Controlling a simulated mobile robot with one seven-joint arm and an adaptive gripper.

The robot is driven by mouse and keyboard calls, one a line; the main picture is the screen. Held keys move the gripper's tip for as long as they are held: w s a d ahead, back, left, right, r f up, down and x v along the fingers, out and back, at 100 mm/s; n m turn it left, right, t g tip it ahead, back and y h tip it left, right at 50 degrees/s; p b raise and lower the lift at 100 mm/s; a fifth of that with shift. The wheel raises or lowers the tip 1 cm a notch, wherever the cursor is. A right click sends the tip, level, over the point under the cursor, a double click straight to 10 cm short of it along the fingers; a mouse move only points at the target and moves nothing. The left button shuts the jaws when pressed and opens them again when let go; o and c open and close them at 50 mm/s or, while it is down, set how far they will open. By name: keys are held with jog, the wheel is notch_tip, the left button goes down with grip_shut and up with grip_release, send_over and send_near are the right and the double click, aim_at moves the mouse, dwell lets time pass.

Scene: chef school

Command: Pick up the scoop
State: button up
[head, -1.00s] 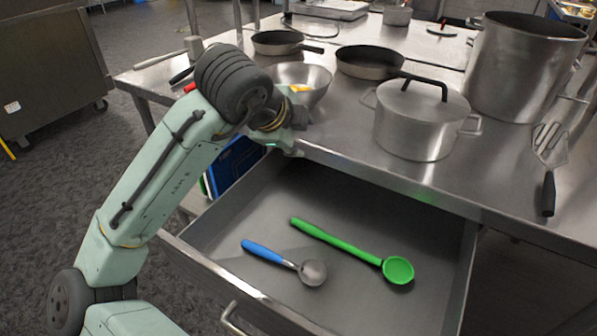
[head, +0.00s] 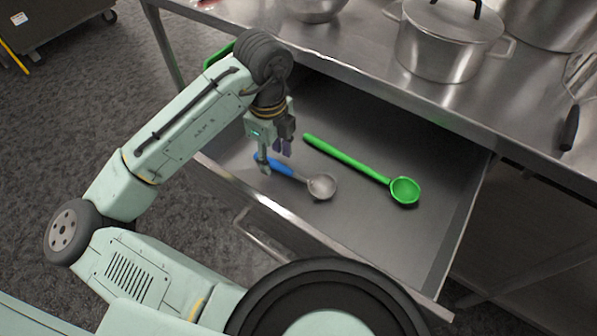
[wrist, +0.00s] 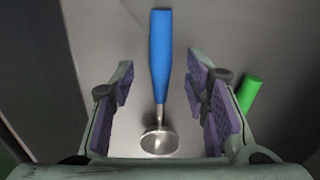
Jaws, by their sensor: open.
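A scoop with a blue handle and round metal bowl (head: 322,186) lies on the floor of the open drawer (head: 372,222). In the wrist view the blue scoop (wrist: 160,62) lies lengthwise between my open fingers, its handle pointing away and its bowl nearer. My gripper (head: 275,160) points down over the blue handle and hides part of it in the head view. The fingers (wrist: 160,108) are spread with a gap on both sides of the scoop. A green scoop or ladle (head: 405,190) lies to the right in the same drawer.
The drawer's front wall and the metal counter (head: 340,55) bound the space around my gripper. A lidded pot (head: 445,45) and a bowl (head: 312,8) stand on the counter. The drawer floor right of the green utensil is clear.

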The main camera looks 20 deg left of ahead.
jog(key=shift+f, duration=0.95)
grip_shut()
